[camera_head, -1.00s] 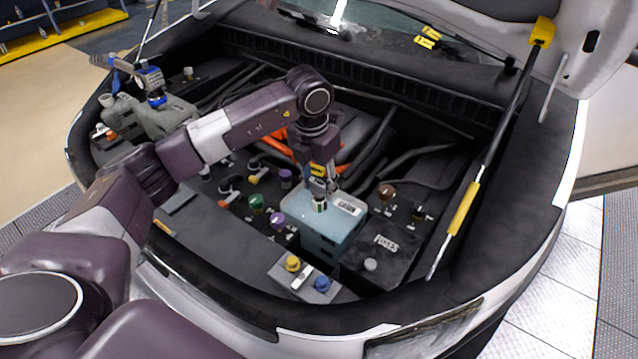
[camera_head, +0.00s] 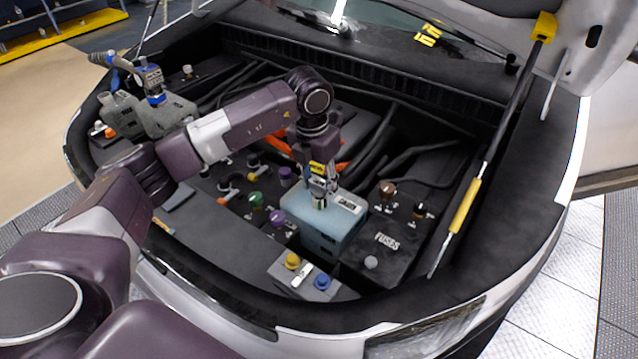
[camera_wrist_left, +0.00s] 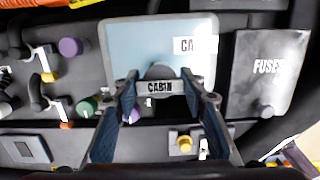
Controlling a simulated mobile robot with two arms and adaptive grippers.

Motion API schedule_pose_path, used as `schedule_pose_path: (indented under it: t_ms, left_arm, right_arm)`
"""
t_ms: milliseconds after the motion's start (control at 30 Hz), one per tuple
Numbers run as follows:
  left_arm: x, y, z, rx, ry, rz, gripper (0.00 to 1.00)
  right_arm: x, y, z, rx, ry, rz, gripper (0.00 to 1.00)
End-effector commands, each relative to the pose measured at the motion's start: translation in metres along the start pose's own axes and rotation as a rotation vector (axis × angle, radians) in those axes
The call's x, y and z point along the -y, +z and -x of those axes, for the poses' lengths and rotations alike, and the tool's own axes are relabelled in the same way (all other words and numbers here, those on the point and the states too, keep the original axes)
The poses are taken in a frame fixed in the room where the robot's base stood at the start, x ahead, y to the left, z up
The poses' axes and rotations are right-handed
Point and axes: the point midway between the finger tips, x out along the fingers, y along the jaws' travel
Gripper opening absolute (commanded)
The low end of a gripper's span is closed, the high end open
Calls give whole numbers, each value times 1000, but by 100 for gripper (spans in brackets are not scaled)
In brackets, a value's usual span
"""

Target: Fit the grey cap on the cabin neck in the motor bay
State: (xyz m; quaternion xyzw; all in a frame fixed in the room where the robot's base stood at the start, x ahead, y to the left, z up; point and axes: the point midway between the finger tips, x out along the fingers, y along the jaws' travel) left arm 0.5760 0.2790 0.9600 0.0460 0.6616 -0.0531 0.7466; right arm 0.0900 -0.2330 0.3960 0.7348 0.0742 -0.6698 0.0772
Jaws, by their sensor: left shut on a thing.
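My left gripper (camera_head: 319,203) points down over the pale blue tank (camera_head: 335,232) in the motor bay. The tank's white label starts with "CA" in the left wrist view (camera_wrist_left: 195,46). There the left fingers (camera_wrist_left: 161,92) are closed on the grey cap (camera_wrist_left: 160,72), with a "CABIN" plate (camera_wrist_left: 162,87) in front of it. The cap overlaps the tank's near edge in that view. The neck is hidden under the cap and fingers, so I cannot tell whether the cap touches it. My right gripper is not in view.
The black fuse box (camera_head: 385,262) stands right of the tank. A yellow cap (camera_head: 292,261) and a blue cap (camera_head: 322,282) are in front. Green (camera_head: 256,200) and purple (camera_head: 277,217) caps lie left. Grey jugs (camera_head: 168,116) stand far left. A hood strut (camera_head: 466,205) bounds the right.

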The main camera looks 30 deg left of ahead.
Motion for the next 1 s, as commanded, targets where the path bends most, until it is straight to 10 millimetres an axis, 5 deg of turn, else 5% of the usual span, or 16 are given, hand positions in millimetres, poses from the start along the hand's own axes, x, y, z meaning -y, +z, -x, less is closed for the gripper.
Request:
schedule_pose_path:
  t_ms: [700,733,900,1000]
  left_arm:
    - [0,-2,-19,0,0,1,21]
    - [0,-2,-18,1,0,1,42]
    - [0,-2,-17,0,0,1,59]
    - [0,-2,-17,0,0,0,59]
  right_arm:
    - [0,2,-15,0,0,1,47]
    - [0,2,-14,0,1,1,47]
    - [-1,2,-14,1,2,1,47]
    - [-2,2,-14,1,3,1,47]
